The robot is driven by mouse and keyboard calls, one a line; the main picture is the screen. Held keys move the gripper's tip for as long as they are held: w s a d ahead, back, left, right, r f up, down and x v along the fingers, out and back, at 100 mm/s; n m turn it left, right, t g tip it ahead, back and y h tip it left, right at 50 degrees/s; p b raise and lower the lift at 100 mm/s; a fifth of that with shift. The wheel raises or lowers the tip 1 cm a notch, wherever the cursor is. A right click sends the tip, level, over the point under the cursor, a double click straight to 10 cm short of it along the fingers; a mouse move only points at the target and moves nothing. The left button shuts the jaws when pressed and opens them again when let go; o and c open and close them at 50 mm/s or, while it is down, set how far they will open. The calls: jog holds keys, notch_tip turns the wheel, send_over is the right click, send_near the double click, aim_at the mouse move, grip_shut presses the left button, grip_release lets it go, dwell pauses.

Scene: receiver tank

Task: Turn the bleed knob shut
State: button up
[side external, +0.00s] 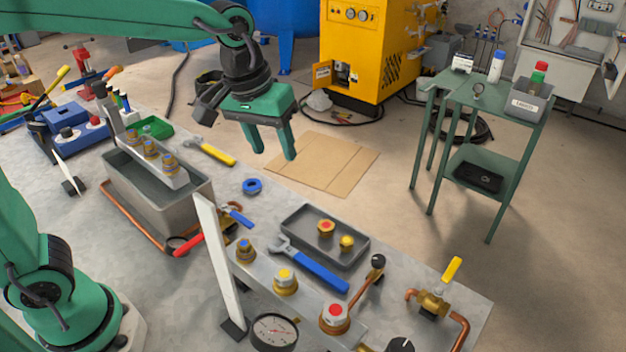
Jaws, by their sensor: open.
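A round black knob (400,345) with a white mark sits at the bottom edge of the view, partly cut off. A smaller black knob (378,261) tops a thin coppery stem to its upper left. I cannot tell for certain which is the bleed knob. My green gripper (274,153) is open, with its two fingers pointing down and nothing between them. It hangs in the air well away from both knobs, toward the upper middle of the view.
A metal rail (305,301) carries several brass fittings beside a pressure gauge (274,333). A grey tray (321,224), a blue-handled wrench (320,277) and a yellow-levered valve (433,302) are near the knobs. An upright white plate (216,255) stands left of the rail.

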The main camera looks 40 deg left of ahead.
jog(key=w+d+f+n+g, duration=0.1)
jog(key=w+d+f, duration=0.2)
jog(key=d, duration=0.2)
jog(key=w+d+f+g, duration=0.1)
jog(key=w+d+f, duration=0.2)
jog(key=d, duration=0.2)
jog(key=n+y, duration=0.1)
jog(key=n, duration=0.1)
send_over(379, 259)
jog(key=shift+g, duration=0.4)
jog(key=f, duration=0.7)
jog(key=shift+w+d+f, duration=0.15)
jog(key=shift+d, duration=0.05)
jog(key=shift+f, duration=0.15)
jog(key=shift+a+f, duration=0.2)
jog(key=shift+f, duration=3.55)
jog(key=c, duration=1)
